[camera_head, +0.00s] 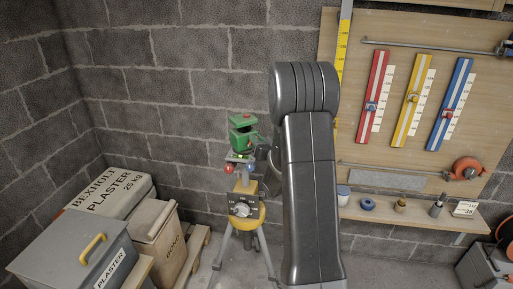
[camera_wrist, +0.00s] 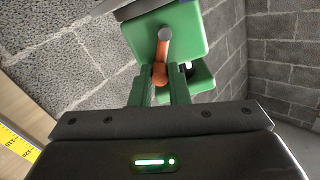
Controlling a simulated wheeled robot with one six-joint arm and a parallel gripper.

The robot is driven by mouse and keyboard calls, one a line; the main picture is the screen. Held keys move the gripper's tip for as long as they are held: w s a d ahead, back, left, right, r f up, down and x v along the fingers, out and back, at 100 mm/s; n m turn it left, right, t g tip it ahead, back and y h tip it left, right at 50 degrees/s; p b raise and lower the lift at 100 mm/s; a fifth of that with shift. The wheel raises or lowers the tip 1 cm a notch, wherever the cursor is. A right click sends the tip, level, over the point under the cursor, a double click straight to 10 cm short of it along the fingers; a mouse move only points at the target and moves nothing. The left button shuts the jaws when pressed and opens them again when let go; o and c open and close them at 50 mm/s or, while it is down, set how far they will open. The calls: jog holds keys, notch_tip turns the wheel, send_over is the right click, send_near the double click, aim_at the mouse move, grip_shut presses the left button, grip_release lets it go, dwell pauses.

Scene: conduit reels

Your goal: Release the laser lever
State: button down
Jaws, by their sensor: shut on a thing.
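The green laser (camera_head: 243,130) stands on top of a tripod (camera_head: 243,212) with a yellow head, left of my arm in the head view. In the wrist view its green housing (camera_wrist: 200,30) fills the upper middle. An orange-red lever (camera_wrist: 163,48) runs down from the housing. My gripper (camera_wrist: 160,76) is shut on the lever, with its rounded end between the two fingers. In the head view my arm hides most of the gripper and its contact with the lever.
Plaster bags (camera_head: 110,190) and a grey box (camera_head: 75,250) with a yellow handle stand at left. A pegboard (camera_head: 400,100) with red, yellow and blue rulers hangs at right, above a shelf (camera_head: 420,222). A block wall is close behind the tripod.

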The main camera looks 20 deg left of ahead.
jog(key=shift+w+f+m+b, duration=0.1)
jog(key=shift+f+m+b, duration=0.1)
jog(key=shift+m+b, duration=0.3)
jog(key=c, duration=1.4)
grip_release()
jog(key=shift+r, duration=0.1)
jog(key=b+v, duration=0.3)
jog(key=v, duration=1.1)
jog(key=p+x, duration=0.3)
jog(key=x, duration=1.1)
jog(key=shift+p, duration=0.35)
